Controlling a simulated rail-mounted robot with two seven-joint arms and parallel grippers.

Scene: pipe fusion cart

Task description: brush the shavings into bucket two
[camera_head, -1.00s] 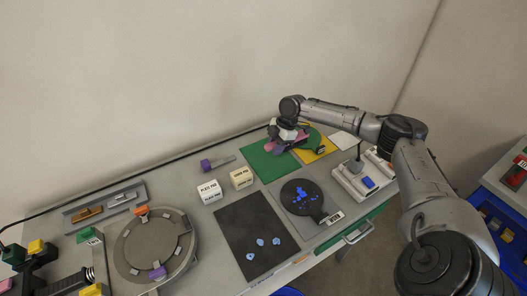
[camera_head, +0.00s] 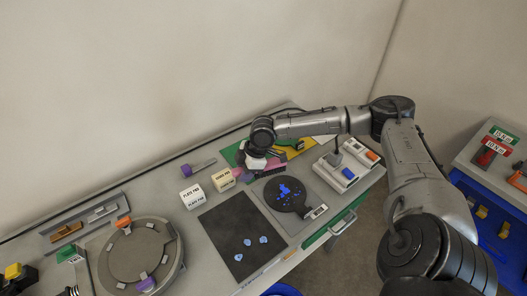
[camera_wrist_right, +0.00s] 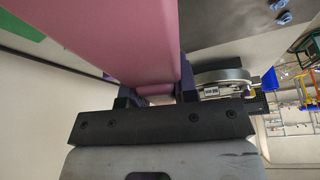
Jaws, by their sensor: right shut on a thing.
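Blue shavings (camera_head: 284,190) lie in a loose patch on a round black pan (camera_head: 270,202) with a small handle. My right gripper (camera_head: 254,166) is shut on a pink brush (camera_head: 239,173), whose dark bristle end lies just behind the pan. The pink body (camera_wrist_right: 100,35) fills much of the right wrist view and sits between the fingers (camera_wrist_right: 157,92). In the head view the gripper hides part of the brush. A blue bucket (camera_head: 283,290) shows only as a rim at the bottom edge; I cannot tell its number. My left gripper is not in view.
A black mat (camera_head: 230,222) with several pale-blue chips lies in front. A white holder (camera_head: 343,172) stands right of the pan. A round fixture (camera_head: 140,255) is at left.

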